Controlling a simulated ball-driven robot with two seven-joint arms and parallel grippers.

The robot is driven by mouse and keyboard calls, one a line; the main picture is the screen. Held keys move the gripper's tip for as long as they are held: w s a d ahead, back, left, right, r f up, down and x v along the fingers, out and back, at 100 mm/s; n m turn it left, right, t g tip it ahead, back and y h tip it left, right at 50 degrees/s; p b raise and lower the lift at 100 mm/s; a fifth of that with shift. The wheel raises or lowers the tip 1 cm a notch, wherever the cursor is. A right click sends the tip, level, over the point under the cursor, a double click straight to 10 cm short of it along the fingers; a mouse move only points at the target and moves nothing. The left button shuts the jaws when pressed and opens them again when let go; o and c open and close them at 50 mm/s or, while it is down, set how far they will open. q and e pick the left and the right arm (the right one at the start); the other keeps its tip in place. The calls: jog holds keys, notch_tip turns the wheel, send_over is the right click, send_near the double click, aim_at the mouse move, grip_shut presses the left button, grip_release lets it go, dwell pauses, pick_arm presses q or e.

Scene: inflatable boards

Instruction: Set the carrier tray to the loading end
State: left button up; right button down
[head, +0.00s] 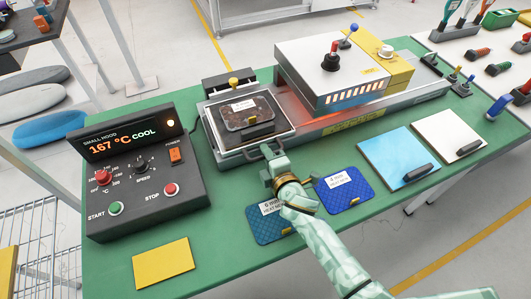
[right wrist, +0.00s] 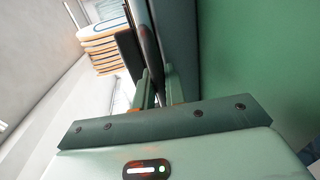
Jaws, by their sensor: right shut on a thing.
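The carrier tray (head: 290,137) is a light metal tray at the left end of the long grey conveyor bed. A dark, clear-covered piece with a white label (head: 243,106) lies in it. My right gripper (head: 268,158) is at the tray's front edge, shut on its handle (head: 274,147). In the right wrist view, my right gripper's fingers (right wrist: 160,92) are seen close up, partly hidden behind the gripper body. The exact contact on the handle is small and hard to make out. My left gripper is not in view.
The white hood (head: 325,80) glows orange right of the tray. The control box (head: 140,170) reads 167 °C COOL, at left. Two blue heat mats (head: 345,190) lie in front, one partly under my arm. Blue (head: 397,157) and white (head: 449,136) boards lie at right.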

jog(key=shift+s+a+f, duration=0.15)
jog(key=shift+a, duration=0.05)
jog(key=c, duration=1.5)
grip_release()
jog(key=shift+c, duration=0.2)
jog(key=shift+a, duration=0.1)
jog(key=shift+s, duration=0.1)
jog(key=p+v, duration=0.2)
jog(key=v, duration=1.4)
jog(key=shift+p, duration=0.35)
